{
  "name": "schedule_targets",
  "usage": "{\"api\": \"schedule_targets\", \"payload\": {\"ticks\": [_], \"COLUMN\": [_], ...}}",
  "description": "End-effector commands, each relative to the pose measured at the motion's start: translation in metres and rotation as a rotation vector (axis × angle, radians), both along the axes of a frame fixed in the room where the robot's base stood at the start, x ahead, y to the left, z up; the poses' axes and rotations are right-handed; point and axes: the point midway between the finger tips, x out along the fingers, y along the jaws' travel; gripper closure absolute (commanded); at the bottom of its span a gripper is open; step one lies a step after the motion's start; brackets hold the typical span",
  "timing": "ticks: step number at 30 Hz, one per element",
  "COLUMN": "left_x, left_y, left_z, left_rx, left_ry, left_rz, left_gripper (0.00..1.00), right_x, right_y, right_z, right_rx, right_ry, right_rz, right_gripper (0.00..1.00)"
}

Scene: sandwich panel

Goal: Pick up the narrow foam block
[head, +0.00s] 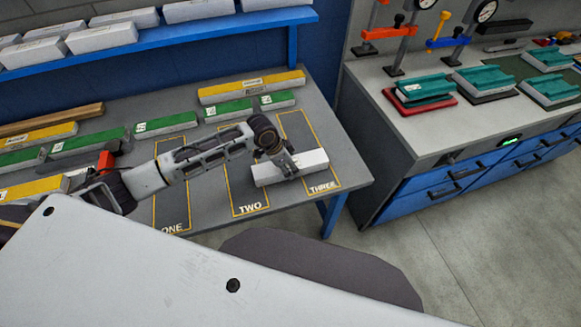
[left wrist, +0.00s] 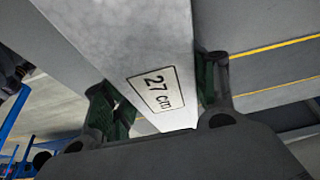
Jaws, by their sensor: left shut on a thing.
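A white foam block (head: 313,162), long and slim, is at the right part of the grey workbench, across the space between the outlined areas TWO and THREE. My left gripper (head: 287,168) comes down over its middle and is shut on it. In the left wrist view the block (left wrist: 128,35) runs between the green-padded fingers of the left gripper (left wrist: 160,95), one on each side. Its label reads 27 cm. I cannot tell whether the block touches the bench. My right gripper is not in view.
Green blocks (head: 166,124) and yellow blocks (head: 251,87) line the back and left of the workbench (head: 205,215). White blocks (head: 103,38) lie on the blue shelf above. A second bench (head: 425,130) with gauges and teal parts stands right, beyond a floor gap.

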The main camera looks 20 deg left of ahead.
Motion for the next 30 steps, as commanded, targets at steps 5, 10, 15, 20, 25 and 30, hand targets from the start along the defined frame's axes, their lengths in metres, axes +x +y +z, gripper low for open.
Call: {"api": "schedule_targets", "payload": {"ticks": [5, 10, 15, 20, 25, 30], "left_x": [0.0, 0.0, 0.001, 0.001, 0.001, 0.001], "left_y": [0.0, 0.0, 0.0, 0.0, 0.0, 0.0], "left_z": [0.0, 0.006, 0.022, 0.044, 0.069, 0.09], "left_rx": [0.0, 0.0, -0.001, 0.0, -0.001, -0.001], "left_ry": [0.0, -0.001, -0.002, -0.003, -0.002, -0.002], "left_rz": [0.0, 0.0, 0.0, -0.001, 0.0, 0.0], "left_gripper": [0.66, 0.66, 0.66, 0.66, 0.66, 0.66], "right_x": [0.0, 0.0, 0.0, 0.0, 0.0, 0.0], "right_y": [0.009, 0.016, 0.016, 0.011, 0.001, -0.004], "right_z": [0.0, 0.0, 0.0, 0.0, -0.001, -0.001], "right_rx": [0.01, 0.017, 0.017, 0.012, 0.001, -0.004], "right_ry": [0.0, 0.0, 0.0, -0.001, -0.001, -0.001], "right_rz": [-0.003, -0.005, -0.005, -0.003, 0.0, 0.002], "right_gripper": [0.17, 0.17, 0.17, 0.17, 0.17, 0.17]}}
